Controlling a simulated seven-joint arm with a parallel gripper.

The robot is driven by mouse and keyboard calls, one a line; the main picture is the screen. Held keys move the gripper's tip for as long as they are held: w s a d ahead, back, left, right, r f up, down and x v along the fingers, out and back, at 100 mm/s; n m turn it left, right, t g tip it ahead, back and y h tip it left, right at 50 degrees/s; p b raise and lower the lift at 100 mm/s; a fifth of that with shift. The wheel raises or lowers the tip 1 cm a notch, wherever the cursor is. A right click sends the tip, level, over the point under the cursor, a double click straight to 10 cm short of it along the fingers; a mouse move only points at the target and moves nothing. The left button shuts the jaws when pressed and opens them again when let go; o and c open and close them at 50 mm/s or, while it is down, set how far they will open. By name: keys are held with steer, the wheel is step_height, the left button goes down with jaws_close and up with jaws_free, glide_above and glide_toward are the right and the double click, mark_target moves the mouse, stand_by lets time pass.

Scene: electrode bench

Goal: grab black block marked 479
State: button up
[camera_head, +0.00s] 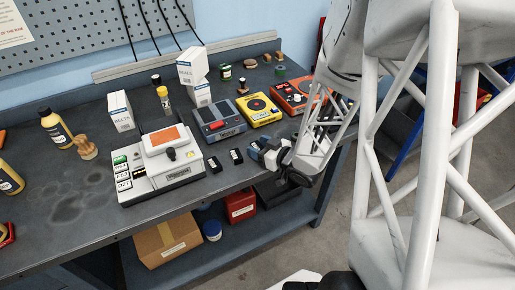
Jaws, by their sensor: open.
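The white machine (160,170) with an orange top stands left of the blocks. Grey-blue (219,122), yellow (260,109) and orange (291,98) devices stand behind. White boxes (120,111) and bottles (55,128) stand further left. The bench front (100,231) is bare.

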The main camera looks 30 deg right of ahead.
mark_target(259, 147)
jaws_close()
stand_by(0.3)
steer(key=shift+r, duration=0.15)
step_height(259, 147, up, 10)
stand_by(0.7)
